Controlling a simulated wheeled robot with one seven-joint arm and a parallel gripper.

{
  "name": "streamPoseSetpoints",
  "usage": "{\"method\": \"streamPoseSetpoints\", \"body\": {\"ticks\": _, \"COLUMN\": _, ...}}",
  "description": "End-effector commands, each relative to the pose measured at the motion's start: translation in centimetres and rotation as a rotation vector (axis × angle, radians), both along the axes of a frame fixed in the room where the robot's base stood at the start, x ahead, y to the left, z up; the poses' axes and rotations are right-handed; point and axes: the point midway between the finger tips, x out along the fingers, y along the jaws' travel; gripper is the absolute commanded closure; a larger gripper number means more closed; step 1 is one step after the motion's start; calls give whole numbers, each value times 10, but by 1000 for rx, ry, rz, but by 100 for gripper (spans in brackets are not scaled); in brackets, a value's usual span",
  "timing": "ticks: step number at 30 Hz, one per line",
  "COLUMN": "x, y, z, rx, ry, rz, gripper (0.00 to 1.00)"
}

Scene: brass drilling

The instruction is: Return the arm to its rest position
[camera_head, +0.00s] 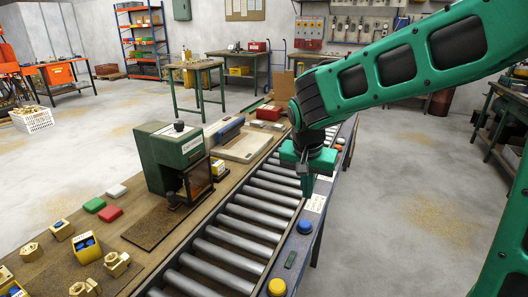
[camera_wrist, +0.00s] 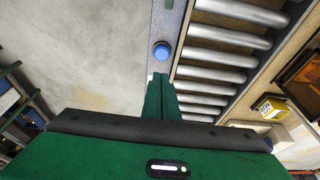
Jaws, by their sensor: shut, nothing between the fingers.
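My green arm reaches in from the upper right in the head view. My gripper (camera_head: 307,193) points down over the right edge of the roller conveyor (camera_head: 245,225). In the wrist view the two green fingers of my gripper (camera_wrist: 161,78) lie together, with nothing between them. A blue button (camera_head: 304,227) on the conveyor's side rail is just below and nearer than the fingertips; it also shows beyond them in the wrist view (camera_wrist: 161,51).
A green drilling machine (camera_head: 172,157) stands on the wooden bench left of the conveyor. Brass parts (camera_head: 117,262) and a yellow bin (camera_head: 86,247) lie at the front left. A yellow button (camera_head: 277,287) sits on the near rail. The floor (camera_head: 415,200) right of the conveyor is clear.

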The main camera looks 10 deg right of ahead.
Motion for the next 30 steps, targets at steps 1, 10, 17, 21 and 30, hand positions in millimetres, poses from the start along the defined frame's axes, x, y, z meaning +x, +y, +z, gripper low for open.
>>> {"method": "streamPoseSetpoints", "body": {"ticks": 1, "x": -4, "y": -10, "z": 2, "rx": -2, "ry": 5, "rz": -6, "gripper": 100}}
{"method": "streamPoseSetpoints", "body": {"ticks": 10, "x": -100, "y": -132, "z": 10, "rx": 5, "ry": 127, "rz": -24, "gripper": 100}}
{"method": "streamPoseSetpoints", "body": {"ticks": 17, "x": -214, "y": -189, "z": 2, "rx": 86, "ry": 223, "rz": -6, "gripper": 100}}
{"method": "streamPoseSetpoints", "body": {"ticks": 21, "x": -260, "y": -196, "z": -5, "rx": 136, "ry": 247, "rz": 16, "gripper": 100}}
{"method": "streamPoseSetpoints", "body": {"ticks": 30, "x": -284, "y": -195, "z": -10, "rx": 168, "ry": 258, "rz": 39, "gripper": 100}}
